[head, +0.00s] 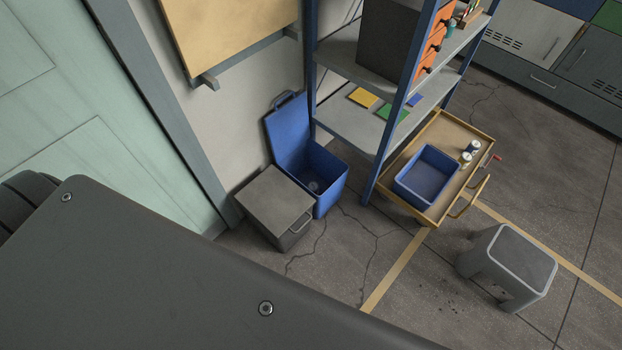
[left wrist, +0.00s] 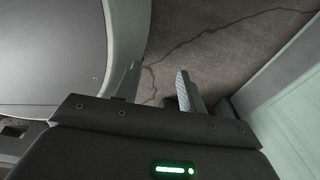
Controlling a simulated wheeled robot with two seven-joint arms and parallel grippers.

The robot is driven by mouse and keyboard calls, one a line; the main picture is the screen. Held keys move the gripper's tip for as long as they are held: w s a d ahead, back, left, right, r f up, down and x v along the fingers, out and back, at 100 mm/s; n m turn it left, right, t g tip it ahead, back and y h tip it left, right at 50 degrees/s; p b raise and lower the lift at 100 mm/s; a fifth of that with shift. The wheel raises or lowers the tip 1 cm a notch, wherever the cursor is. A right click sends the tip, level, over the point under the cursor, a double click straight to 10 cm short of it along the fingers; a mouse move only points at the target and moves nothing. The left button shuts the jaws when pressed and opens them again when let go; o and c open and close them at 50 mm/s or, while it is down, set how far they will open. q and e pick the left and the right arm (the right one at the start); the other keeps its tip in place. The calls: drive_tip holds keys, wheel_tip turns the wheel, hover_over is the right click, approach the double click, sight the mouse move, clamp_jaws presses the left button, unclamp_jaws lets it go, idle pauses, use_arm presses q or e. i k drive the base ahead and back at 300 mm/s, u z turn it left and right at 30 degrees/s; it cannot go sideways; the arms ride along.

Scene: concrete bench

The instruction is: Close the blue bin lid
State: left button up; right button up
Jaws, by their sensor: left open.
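The blue bin (head: 328,178) stands on the floor near the wall in the head view. Its blue lid (head: 287,132) is open, tipped up at the back left with a dark handle on its top edge. A small round pale thing shows on the bin's floor. My left gripper (left wrist: 160,92) shows in the left wrist view, open and empty over cracked floor. The bin is not in that view. No gripper shows in the head view, so how far they are from the lid cannot be told.
A grey box (head: 275,200) with a handle stands close in front of the bin. A blue-posted shelf (head: 345,120) rises behind it. A wooden cart (head: 418,211) carries a blue tray and cans. A grey stool (head: 520,257) stands at right. Floor between is clear.

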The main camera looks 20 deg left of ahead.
sight(288, 126)
drive_tip(key=u, duration=0.55)
drive_tip(key=k, duration=1.3)
drive_tip(key=z, duration=0.2)
drive_tip(key=i, duration=0.85)
drive_tip(key=z, duration=0.4)
